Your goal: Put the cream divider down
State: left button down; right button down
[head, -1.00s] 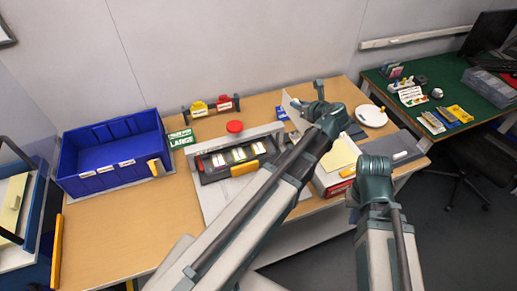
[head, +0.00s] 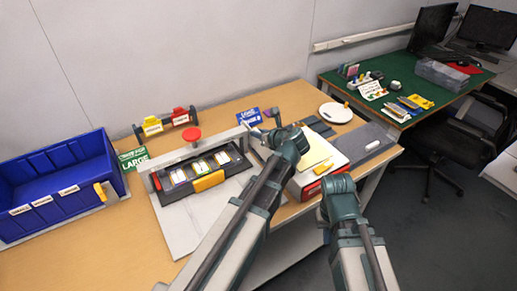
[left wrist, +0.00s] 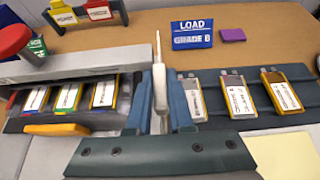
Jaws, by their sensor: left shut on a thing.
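My left gripper (left wrist: 158,115) is shut on a thin pale piece, apparently the cream divider (left wrist: 158,85), held upright and seen nearly edge-on in the left wrist view. In the head view the left gripper (head: 268,133) is between the black cell tray (head: 172,206) and the white box; the held piece is barely visible there.
The cell tray holds several pouch cells. Pouch cells (left wrist: 238,98) also lie on a dark rack to the right. A blue GRADE B sign (left wrist: 192,34) stands behind. A blue bin (head: 55,190), red button (head: 191,134) and white plate (head: 335,112) are around the table.

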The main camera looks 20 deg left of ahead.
pick_arm(q)
notch_tip(320, 180, down, 4)
jog(key=b, duration=0.4)
jog(key=shift+f, duration=0.15)
jog(key=shift+f+b, duration=0.15)
jog(key=shift+b, duration=0.25)
jog(key=c, duration=0.8)
grip_release()
